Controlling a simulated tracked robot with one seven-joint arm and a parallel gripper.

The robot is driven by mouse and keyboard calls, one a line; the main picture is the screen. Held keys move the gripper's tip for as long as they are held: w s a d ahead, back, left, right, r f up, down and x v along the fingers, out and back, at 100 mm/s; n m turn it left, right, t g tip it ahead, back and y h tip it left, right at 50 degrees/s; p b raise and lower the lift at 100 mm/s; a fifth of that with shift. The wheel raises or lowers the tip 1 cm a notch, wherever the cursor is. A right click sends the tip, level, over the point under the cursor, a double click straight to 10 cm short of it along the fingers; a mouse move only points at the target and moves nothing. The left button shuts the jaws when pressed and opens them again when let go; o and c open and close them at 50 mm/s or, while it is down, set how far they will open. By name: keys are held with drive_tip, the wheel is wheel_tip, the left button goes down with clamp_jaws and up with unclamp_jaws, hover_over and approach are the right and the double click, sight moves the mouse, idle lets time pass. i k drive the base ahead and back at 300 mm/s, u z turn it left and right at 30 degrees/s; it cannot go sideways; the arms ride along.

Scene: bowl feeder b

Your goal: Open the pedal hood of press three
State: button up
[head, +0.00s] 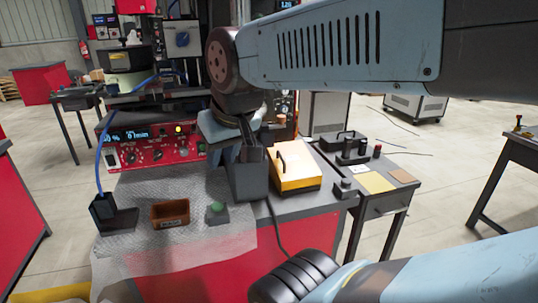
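A yellow hood-like box (300,172) with a dark thin handle (281,158) on its left side sits on the grey bench top, right of centre. It looks closed. No label showing a press number is readable. My gripper (252,160) hangs just left of the yellow box, over the bench. Its dark fingers overlap a dark grey block (250,186) in the picture. I cannot tell whether they touch that block, or whether they are open or shut. My arm and wrist hide what lies behind them.
A red control panel (155,152) stands behind a clear sheet (140,255). On the sheet are a brown bin (171,213), a green button box (216,212) and a black stand (112,215). A side table (372,183) stands right. Floor is open farther right.

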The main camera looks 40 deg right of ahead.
sight(291, 166)
drive_tip(key=u, duration=0.55)
drive_tip(key=k, duration=1.25)
drive_tip(key=z, duration=0.75)
drive_tip(key=i, duration=1.5)
drive_tip(key=u, duration=0.05)
